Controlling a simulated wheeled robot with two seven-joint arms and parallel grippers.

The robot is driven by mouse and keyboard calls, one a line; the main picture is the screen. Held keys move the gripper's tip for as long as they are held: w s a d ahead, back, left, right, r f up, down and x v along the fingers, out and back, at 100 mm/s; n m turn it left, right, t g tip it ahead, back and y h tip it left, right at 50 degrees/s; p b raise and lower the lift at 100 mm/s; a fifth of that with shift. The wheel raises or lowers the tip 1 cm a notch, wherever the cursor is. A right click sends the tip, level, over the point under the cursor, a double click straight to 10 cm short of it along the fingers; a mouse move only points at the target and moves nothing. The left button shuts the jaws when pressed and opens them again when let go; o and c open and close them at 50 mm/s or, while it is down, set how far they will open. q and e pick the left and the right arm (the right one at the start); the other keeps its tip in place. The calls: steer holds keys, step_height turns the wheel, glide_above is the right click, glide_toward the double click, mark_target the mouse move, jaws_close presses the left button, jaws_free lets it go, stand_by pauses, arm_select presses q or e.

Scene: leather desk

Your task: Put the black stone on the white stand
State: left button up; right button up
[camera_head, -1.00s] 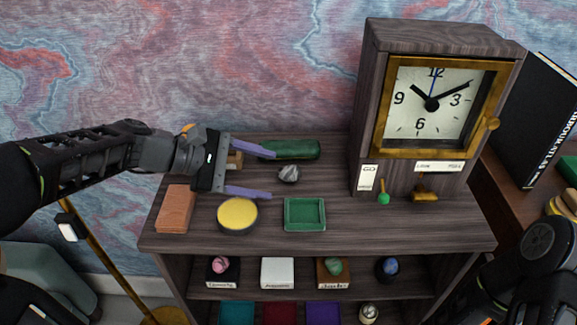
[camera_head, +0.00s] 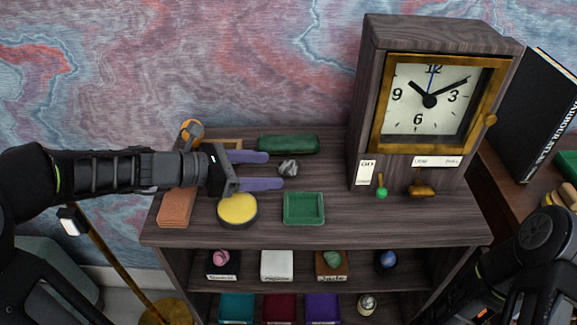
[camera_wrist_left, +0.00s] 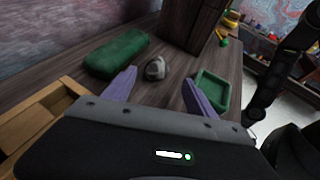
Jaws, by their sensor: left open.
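The black stone (camera_head: 289,167), dark grey with pale streaks, lies on the desk's top surface. It also shows in the left wrist view (camera_wrist_left: 155,69), just beyond the gap between my fingertips. My left gripper (camera_head: 276,171) is open, its two purple fingers pointing right toward the stone, which is not held. The fingers also show in the left wrist view (camera_wrist_left: 160,77). The white stand (camera_head: 277,265) is on the shelf below, between a dark stand with a pink stone (camera_head: 221,258) and a brown stand with a green stone (camera_head: 333,260). No stone shows on the white stand.
A green case (camera_head: 288,144) lies behind the stone. A green tray (camera_head: 304,209), a yellow round tin (camera_head: 238,210) and a brown block (camera_head: 176,208) are in front. A large clock (camera_head: 427,100) stands at right. A blue ball (camera_head: 386,262) is on the shelf.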

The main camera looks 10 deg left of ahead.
mark_target(279, 168)
arm_select(q)
steer(key=shift+w+d+f+p, duration=0.1)
steer(key=shift+w+d+p, duration=0.2)
steer(key=shift+d, duration=0.05)
steer(key=p+x, duration=0.1)
steer(key=x, duration=0.3)
steer(key=shift+w+f, duration=0.1)
steer(key=shift+w, duration=0.1)
stand_by(0.3)
jaws_close()
stand_by(0.5)
